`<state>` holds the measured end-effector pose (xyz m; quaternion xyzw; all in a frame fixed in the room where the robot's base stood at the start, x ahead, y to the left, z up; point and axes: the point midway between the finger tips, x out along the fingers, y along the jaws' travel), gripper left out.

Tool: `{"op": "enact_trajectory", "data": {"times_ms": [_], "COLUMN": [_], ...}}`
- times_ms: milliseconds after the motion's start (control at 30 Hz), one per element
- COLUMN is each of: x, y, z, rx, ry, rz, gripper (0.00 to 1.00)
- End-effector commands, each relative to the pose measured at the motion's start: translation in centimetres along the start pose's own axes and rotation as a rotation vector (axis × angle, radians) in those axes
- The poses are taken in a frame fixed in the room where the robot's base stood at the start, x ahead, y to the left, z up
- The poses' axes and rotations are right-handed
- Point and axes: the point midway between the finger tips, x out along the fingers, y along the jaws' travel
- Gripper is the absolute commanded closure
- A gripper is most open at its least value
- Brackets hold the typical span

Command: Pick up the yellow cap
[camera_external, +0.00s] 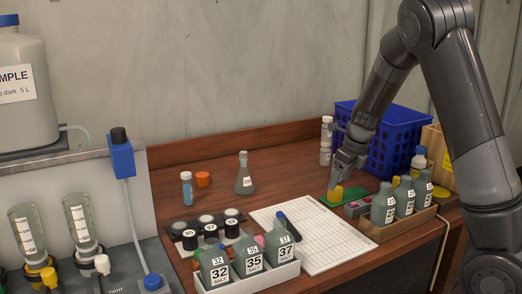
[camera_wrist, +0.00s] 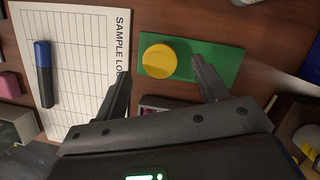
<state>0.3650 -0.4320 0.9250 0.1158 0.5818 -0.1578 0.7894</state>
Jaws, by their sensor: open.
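The yellow cap (camera_wrist: 158,61) lies on a green mat (camera_wrist: 225,65) and shows whole in the wrist view. In the external view the cap (camera_external: 336,193) sits on the green mat (camera_external: 347,197), just below my gripper (camera_external: 345,176). In the wrist view my gripper (camera_wrist: 160,75) is open, with one finger on each side of the cap's width. Nothing is between the fingers. The cap looks apart from both fingers; the exact height gap cannot be told.
A sample log sheet (camera_wrist: 85,110) with a dark marker (camera_wrist: 43,85) lies left of the mat. In the external view, a blue crate (camera_external: 385,140) stands behind and a wooden rack (camera_external: 400,226) of bottles to the right. A small grey box (camera_external: 358,209) is close to the mat.

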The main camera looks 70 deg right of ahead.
Motion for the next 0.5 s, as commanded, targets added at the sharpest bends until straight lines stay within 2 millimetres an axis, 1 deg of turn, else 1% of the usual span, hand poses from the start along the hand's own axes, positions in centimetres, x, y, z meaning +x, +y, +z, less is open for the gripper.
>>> {"op": "enact_trajectory", "data": {"times_ms": [100,267,367,500], "x": [1.9,4.0,4.6,4.7], "y": [0.0,0.0,0.1,0.1], "z": [-0.2,-0.2,-0.2,-0.1], "rx": [0.002,0.001,0.000,-0.001], "ry": [0.004,0.003,0.001,0.000], "rz": [0.001,0.001,0.001,0.001], "gripper": [0.34,0.34,0.34,0.34]}}
